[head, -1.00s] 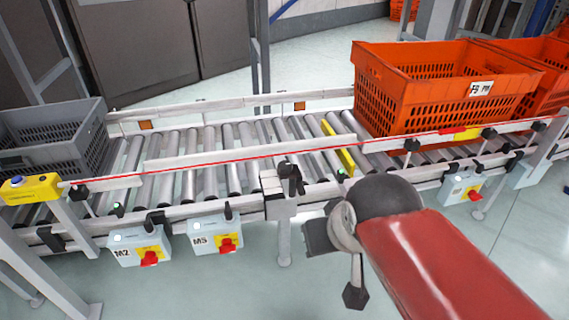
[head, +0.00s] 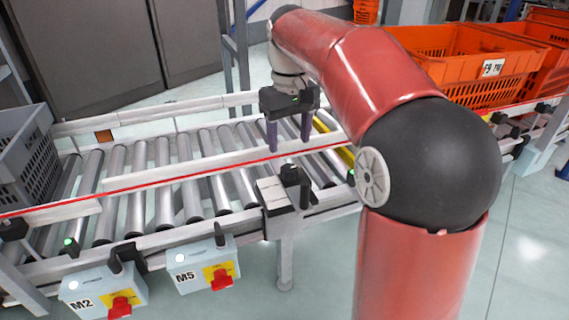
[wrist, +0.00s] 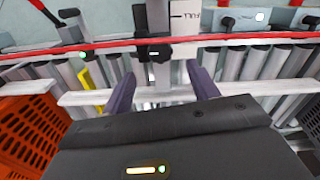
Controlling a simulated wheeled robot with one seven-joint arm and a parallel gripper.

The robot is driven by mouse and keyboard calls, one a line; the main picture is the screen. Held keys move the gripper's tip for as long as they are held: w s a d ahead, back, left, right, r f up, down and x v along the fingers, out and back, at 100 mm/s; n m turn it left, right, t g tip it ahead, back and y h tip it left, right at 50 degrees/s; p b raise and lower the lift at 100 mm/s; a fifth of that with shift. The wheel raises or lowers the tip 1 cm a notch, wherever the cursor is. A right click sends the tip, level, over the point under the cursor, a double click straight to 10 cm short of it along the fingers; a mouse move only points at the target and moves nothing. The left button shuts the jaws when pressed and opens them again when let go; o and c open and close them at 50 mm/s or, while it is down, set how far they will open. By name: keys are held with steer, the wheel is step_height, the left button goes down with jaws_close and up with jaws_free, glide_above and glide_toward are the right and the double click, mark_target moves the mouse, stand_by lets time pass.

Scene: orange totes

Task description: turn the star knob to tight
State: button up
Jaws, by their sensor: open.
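A black knob (head: 290,174) stands on a bracket at the near guide rail, beside a pale plate (head: 272,194). It looks like the star knob; its lobes and turn angle are too small to tell. In the wrist view the black knob and clamp (wrist: 153,45) show ahead of the fingers, and the pale plate (wrist: 187,22) has small lettering I cannot read surely. My gripper (head: 289,145) is open and empty, fingers pointing down over the rollers, behind the knob and apart from it. Its dark purple fingers also show in the wrist view (wrist: 160,80).
Guide rails with a red line (head: 215,165) run along the roller conveyor. Orange totes (head: 455,75) stand at right and a grey crate (head: 25,155) at left. Two control boxes, M2 (head: 100,290) and M5 (head: 200,263), with red switches hang at the front.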

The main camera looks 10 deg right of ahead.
mark_target(289, 168)
step_height(289, 168, down, 8)
steer(key=shift+r+b, duration=0.25)
steer(key=shift+b, duration=0.85)
steer(key=c, duration=1)
